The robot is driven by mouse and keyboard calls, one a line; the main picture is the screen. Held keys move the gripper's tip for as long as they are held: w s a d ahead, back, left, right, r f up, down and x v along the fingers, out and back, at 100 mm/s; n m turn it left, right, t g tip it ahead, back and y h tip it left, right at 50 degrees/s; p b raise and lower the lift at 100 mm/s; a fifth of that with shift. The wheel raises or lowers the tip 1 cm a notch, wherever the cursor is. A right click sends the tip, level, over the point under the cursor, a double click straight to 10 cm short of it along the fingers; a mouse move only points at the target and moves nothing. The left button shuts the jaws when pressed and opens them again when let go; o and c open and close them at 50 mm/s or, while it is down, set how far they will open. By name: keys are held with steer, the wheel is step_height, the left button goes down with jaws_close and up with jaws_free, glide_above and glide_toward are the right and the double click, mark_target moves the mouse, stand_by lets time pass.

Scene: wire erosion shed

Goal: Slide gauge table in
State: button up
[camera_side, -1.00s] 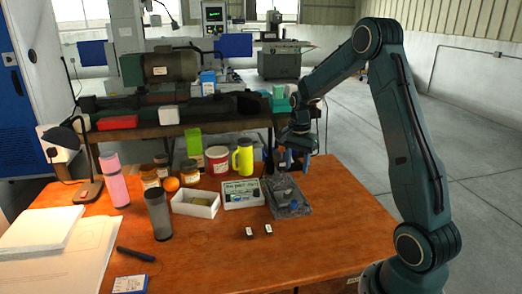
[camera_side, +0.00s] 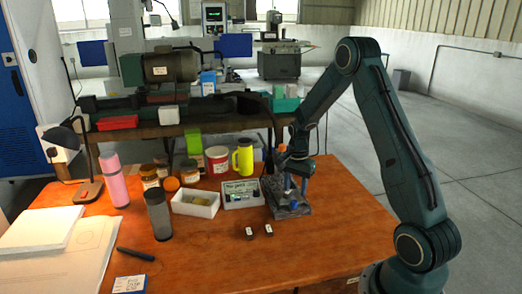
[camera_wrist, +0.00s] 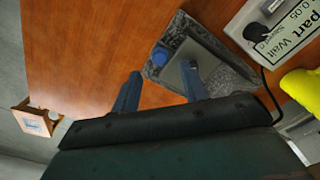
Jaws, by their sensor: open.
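The gauge stand has a speckled grey granite base (camera_side: 294,211) near the table's right side, and the base also shows in the wrist view (camera_wrist: 230,66). A smooth grey plate, which looks like the gauge table (camera_wrist: 174,74), lies on the base. A blue knob (camera_wrist: 160,56) sits at one side of the plate. My gripper (camera_side: 296,187) points down over the stand with its blue fingers apart. In the wrist view my gripper (camera_wrist: 160,84) has one finger beside the base and the other over the plate. Nothing is between the fingers. Contact with the plate cannot be told.
A boxed display unit (camera_side: 242,194) and a white tray (camera_side: 195,203) stand left of the gauge. Two small dark blocks (camera_side: 259,231) lie in front. The wooden table (camera_side: 340,220) is clear to the right.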

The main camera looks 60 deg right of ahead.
mark_target(294, 201)
steer(key=shift+f, duration=2.6)
steer(key=shift+c, duration=0.4)
jaws_close()
